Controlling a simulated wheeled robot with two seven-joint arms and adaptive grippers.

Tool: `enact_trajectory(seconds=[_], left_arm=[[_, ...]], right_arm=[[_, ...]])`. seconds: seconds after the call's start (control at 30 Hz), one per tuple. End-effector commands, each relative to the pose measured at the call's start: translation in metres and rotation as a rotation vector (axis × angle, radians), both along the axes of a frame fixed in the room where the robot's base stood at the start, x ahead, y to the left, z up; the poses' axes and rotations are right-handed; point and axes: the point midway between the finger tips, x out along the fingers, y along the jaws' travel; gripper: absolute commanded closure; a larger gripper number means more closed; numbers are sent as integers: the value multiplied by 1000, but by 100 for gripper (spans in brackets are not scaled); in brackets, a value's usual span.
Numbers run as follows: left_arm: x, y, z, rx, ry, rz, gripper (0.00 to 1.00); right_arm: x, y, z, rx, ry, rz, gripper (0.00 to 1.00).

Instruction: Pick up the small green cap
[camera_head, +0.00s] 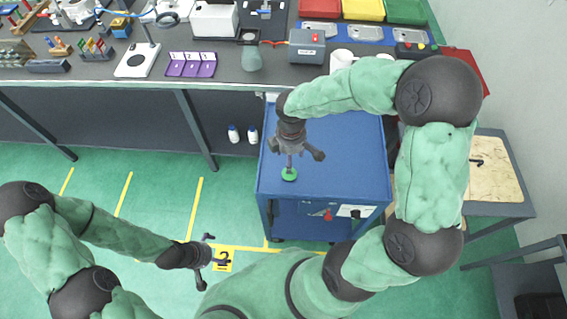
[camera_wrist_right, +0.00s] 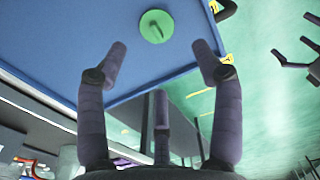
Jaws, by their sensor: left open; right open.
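The small green cap (camera_head: 289,174) lies on the top of a blue cabinet (camera_head: 340,160), near its left edge. My right gripper (camera_head: 300,158) is just above the cap in the head view, open and empty. In the right wrist view its fingers (camera_wrist_right: 160,75) are spread, with the cap beyond the fingertips and not touched. My left gripper (camera_head: 215,258) is open and empty over the floor at lower left of the cabinet; it also shows in the right wrist view (camera_wrist_right: 300,55).
A long grey workbench (camera_head: 110,70) runs behind the cabinet with a purple numbered tray (camera_head: 190,65), a grey box (camera_head: 307,47) and coloured bins (camera_head: 362,10). A side table (camera_head: 495,185) stands at the right. The cabinet top around the cap is clear.

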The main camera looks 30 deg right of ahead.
Motion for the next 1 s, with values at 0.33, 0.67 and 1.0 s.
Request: enact_trajectory(seconds=[0.33, 0.67, 1.0], left_arm=[[-1, 0, -16, 0, 2, -1, 0], [-1, 0, -26, 0, 1, 0, 0], [-1, 0, -40, 0, 1, 0, 0]], right_arm=[[0, 0, -48, 1, 3, -1, 33], [3, -2, -73, 1, 4, -2, 33], [7, -3, -107, 1, 0, -2, 33]])
